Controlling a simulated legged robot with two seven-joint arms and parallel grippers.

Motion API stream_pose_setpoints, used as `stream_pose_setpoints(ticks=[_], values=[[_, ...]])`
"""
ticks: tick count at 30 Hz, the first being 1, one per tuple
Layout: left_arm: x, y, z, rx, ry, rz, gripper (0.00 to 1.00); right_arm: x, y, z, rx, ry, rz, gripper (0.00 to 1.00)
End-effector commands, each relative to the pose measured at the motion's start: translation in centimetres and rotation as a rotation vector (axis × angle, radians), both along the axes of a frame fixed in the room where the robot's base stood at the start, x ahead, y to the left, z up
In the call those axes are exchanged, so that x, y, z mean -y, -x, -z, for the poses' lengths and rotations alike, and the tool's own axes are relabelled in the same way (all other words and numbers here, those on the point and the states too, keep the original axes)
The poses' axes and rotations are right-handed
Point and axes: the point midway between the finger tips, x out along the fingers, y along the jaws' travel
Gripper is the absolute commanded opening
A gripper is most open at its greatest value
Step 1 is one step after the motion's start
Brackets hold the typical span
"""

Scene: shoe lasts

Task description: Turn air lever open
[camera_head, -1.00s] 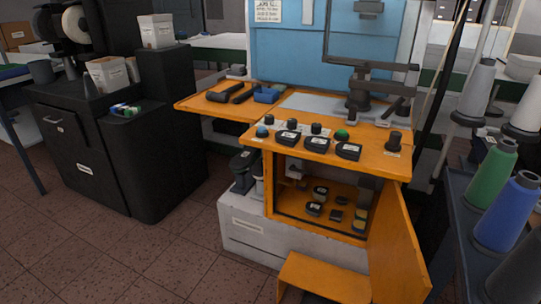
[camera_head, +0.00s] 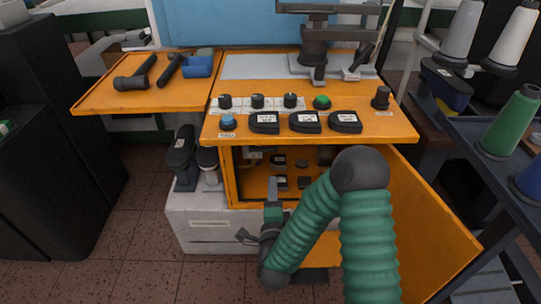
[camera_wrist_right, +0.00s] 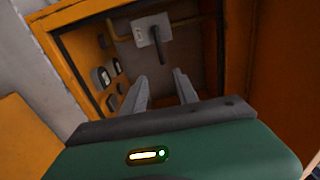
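In the right wrist view, a pale grey plate (camera_wrist_right: 152,30) with a dark lever (camera_wrist_right: 162,45) sits inside an orange cabinet, beside a yellowish pipe. I cannot tell its exact setting. In the head view my right gripper (camera_head: 260,208) is in front of the cabinet's lower opening, below the control panel. Its two grey fingers also show in the right wrist view (camera_wrist_right: 162,92), apart with nothing between them, pointing into the cabinet and short of the lever. My left gripper is not in view.
The orange cabinet door (camera_head: 425,205) stands open to the right of my arm. The orange panel (camera_head: 370,128) above carries several knobs and black dials. Gauges (camera_wrist_right: 103,77) line the cabinet's inside. A rack with thread cones (camera_head: 512,122) stands at the right.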

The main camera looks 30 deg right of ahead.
Motion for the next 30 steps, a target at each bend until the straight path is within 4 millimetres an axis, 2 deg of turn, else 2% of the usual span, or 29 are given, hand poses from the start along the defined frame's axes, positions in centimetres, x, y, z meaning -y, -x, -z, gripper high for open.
stream_pose_setpoints(ticks=[12,18,22,29,30], values=[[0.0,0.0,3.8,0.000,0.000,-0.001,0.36,5.5,-9.1,0.4,0.003,0.004,-0.001,0.36],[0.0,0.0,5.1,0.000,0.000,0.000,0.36,7.4,-12.3,0.2,0.000,0.005,-0.004,0.36],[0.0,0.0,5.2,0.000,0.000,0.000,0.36,7.9,-13.2,0.0,-0.001,0.005,-0.006,0.36],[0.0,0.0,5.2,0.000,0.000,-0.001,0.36,8.0,-13.3,0.0,-0.003,0.004,-0.006,0.36],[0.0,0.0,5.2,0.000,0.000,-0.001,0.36,8.0,-13.3,0.0,-0.003,0.004,-0.006,0.33]])
